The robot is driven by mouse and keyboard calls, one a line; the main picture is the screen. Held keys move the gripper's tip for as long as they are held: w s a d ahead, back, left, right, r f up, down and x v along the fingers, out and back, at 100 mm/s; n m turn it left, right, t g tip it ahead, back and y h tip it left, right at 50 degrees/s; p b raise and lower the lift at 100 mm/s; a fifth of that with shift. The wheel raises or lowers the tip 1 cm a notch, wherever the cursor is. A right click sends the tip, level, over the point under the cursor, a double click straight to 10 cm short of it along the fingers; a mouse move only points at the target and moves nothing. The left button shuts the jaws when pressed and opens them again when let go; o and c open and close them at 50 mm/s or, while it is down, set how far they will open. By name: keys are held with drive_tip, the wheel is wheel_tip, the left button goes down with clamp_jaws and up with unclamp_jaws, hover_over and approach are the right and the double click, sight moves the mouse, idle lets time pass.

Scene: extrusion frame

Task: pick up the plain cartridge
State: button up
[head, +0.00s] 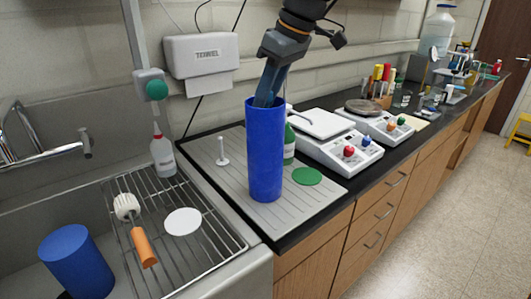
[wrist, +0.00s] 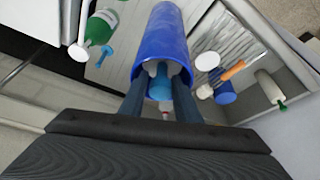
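A tall plain blue cylinder (head: 265,155), which fits the plain cartridge, stands upright on the grey ribbed board. It fills the upper middle of the wrist view (wrist: 162,38). My gripper (head: 266,100) is at its top end, pointing down. In the wrist view my two fingers (wrist: 160,98) are apart, one toward each side of the cylinder's near end. A light blue and whitish part with a red tip shows between them. Contact with the wall is hidden. A shorter blue cylinder (head: 76,262) stands in the sink area at the lower left.
A green disc (head: 307,176) and a green bottle (head: 289,144) are close right of the cylinder. A small white stand (head: 222,152) is to its left. The drying rack (head: 190,245) holds a brush (head: 137,232) and white disc (head: 183,221). Scales (head: 340,150) stand right.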

clamp_jaws()
drive_tip(key=shift+r, duration=0.15)
